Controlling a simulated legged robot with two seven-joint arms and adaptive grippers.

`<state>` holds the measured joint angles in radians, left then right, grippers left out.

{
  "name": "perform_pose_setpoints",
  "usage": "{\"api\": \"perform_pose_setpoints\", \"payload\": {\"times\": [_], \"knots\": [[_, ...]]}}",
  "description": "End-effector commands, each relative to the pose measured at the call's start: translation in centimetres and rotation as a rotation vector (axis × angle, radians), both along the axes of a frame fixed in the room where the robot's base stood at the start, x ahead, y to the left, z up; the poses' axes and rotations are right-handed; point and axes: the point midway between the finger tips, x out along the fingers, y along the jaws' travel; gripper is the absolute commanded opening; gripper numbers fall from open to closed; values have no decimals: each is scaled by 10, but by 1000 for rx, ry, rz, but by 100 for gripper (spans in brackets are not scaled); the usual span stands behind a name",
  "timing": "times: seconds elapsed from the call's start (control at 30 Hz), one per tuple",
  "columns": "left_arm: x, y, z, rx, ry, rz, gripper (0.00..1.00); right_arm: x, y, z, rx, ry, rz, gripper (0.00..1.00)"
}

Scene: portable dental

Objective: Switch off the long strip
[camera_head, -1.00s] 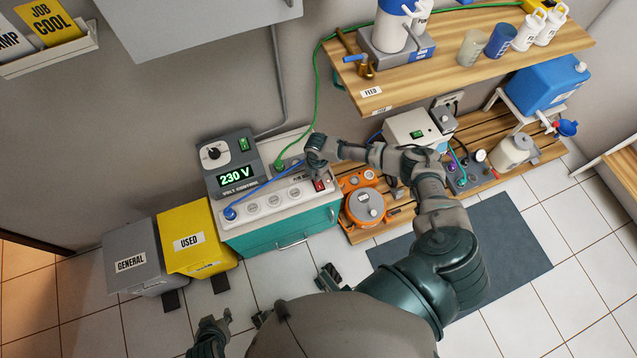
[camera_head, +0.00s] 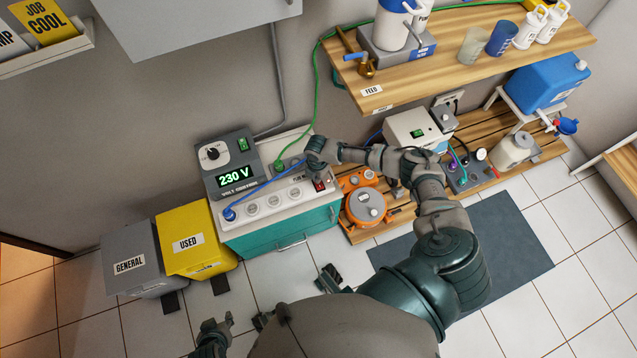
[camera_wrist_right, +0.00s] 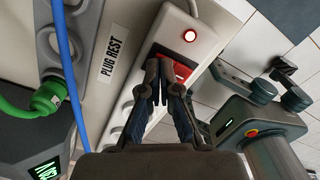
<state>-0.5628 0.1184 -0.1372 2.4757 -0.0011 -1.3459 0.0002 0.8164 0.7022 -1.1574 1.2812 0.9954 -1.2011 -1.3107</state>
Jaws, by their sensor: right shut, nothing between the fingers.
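The long strip (camera_head: 275,200) is a white socket strip along the front of the teal cabinet top, with a red switch (camera_head: 320,185) at its right end. In the head view the right hand (camera_head: 316,152) is just above the switch. My left gripper (camera_head: 217,322) is low at the bottom, open and empty, away from the strip.
A blue plug (camera_head: 230,213) sits at the strip's left end, its cable running right. A green plug (camera_wrist_right: 47,97) is beside the "PLUG REST" label (camera_wrist_right: 108,55). A voltage box (camera_head: 233,165) reading 230 V stands behind. An orange device (camera_head: 366,205) is right of the cabinet.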

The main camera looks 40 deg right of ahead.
Motion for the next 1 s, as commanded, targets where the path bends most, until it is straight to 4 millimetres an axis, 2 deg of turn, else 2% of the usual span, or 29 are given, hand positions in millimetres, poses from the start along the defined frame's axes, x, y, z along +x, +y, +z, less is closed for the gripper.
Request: {"api": "perform_pose_setpoints", "payload": {"times": [0.27,1.0], "knots": [[1,0,7,0,-6,0,40,0,0,7,1,-2,0,0],[12,0,68,0,-55,0,40,1,0,70,0,-2,0,0]]}}
